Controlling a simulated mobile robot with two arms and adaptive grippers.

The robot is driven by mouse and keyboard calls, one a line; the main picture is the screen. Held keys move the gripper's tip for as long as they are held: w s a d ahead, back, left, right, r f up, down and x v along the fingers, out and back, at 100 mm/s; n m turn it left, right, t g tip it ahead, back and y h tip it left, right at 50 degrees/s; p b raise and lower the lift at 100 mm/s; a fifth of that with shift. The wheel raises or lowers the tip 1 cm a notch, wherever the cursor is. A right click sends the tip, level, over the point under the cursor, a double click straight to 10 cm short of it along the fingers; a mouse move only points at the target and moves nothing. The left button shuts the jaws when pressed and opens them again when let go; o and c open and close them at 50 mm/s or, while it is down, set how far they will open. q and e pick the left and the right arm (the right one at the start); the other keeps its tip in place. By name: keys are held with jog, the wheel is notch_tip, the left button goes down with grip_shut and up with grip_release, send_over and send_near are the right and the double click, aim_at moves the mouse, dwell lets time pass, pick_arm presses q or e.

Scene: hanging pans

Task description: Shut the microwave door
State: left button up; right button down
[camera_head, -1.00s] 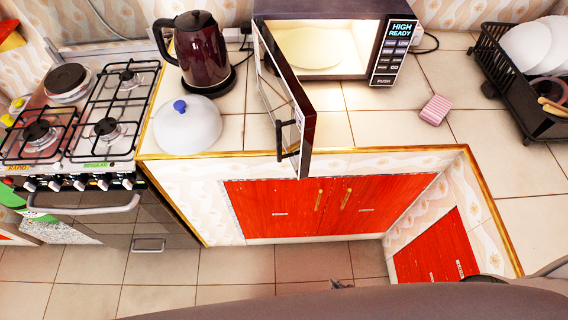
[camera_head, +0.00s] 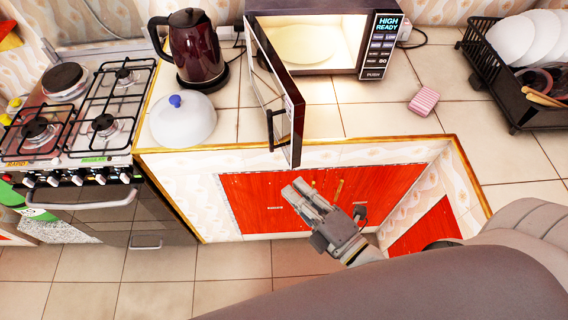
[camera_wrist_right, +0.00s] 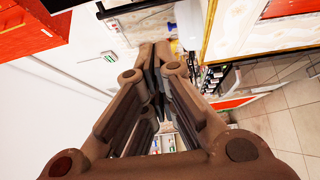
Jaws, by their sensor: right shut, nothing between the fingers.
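The microwave (camera_head: 376,48) stands on the counter at the back with its inside lit and a pale plate (camera_head: 297,44) in it. Its door (camera_head: 297,125) is wide open, hinged on the left and jutting out toward me past the counter's front edge. The dark door handle (camera_head: 272,130) is near the door's free end. My right gripper (camera_head: 293,189) is shut and empty, below and just in front of the door's free end, apart from it in the head view. Its closed fingers also show in the right wrist view (camera_wrist_right: 154,50). My left gripper is not in view.
A dark red kettle (camera_head: 196,48) and a white lid with a blue knob (camera_head: 182,120) are left of the door. The gas stove (camera_head: 85,110) is further left. A pink sponge (camera_head: 424,100) and a black dish rack (camera_head: 520,80) are at right. Red cupboards (camera_head: 260,205) are below the counter.

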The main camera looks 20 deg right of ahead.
jog(key=p, duration=0.4)
send_near(270, 140)
jog(key=w+a, duration=0.4)
jog(key=a, duration=0.2)
jog(key=d+p, duration=0.1)
jog(key=d, duration=0.3)
jog(key=shift+s+d, duration=0.1)
jog(key=shift+d, duration=0.15)
jog(key=shift+d, duration=0.1)
